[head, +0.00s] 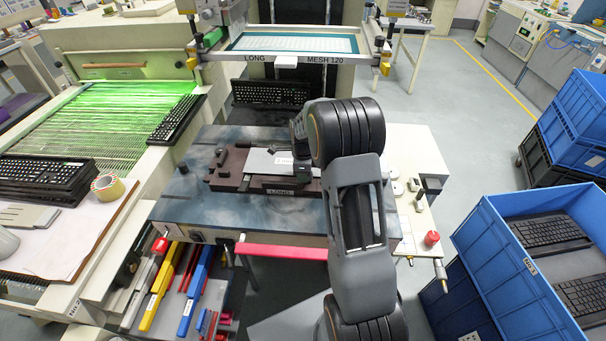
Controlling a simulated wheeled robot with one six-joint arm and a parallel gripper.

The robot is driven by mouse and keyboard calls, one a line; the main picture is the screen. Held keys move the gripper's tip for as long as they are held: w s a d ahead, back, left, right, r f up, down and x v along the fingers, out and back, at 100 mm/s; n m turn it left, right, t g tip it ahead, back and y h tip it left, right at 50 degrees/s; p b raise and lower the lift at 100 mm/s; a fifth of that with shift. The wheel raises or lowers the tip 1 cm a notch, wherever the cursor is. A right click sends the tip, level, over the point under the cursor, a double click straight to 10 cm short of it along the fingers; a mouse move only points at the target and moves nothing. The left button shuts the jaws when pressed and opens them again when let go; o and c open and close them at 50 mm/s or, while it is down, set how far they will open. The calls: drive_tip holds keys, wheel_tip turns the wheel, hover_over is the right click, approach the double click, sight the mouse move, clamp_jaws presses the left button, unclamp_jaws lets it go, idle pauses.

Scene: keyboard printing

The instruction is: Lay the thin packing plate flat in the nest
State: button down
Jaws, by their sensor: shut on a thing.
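The thin packing plate (262,162) is a light grey flat sheet with a small label, over the brown nest (226,168) on the blue-grey machine table. The nest carries a front label reading LONG. My gripper (293,158) is at the plate's right end and shut on it. My arm hides the right part of the nest and much of the gripper. The plate looks nearly level, low over the nest. I cannot tell whether it touches the nest floor.
A screen frame (296,57) marked LONG, MESH 120 hangs above the back of the table. A keyboard (270,92) lies behind the nest. Blue crates (520,262) stand at right, a green-lit dryer belt (100,118) at left. A red button (431,238) is front right.

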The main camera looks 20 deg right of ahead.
drive_tip(key=shift+f+b, duration=0.3)
drive_tip(key=shift+f, duration=0.1)
idle(0.3)
drive_tip(key=c, duration=1)
unclamp_jaws()
drive_tip(key=shift+f, duration=0.1)
drive_tip(key=shift+r, duration=0.2)
drive_tip(key=shift+r+p, duration=1.05)
drive_tip(key=shift+r, duration=0.25)
drive_tip(key=shift+s+a+r+p, duration=0.1)
drive_tip(key=shift+r+p, duration=0.4)
drive_tip(key=shift+r, duration=0.35)
drive_tip(key=shift+r+p, duration=0.85)
drive_tip(key=shift+r, duration=0.5)
drive_tip(key=shift+f, duration=0.1)
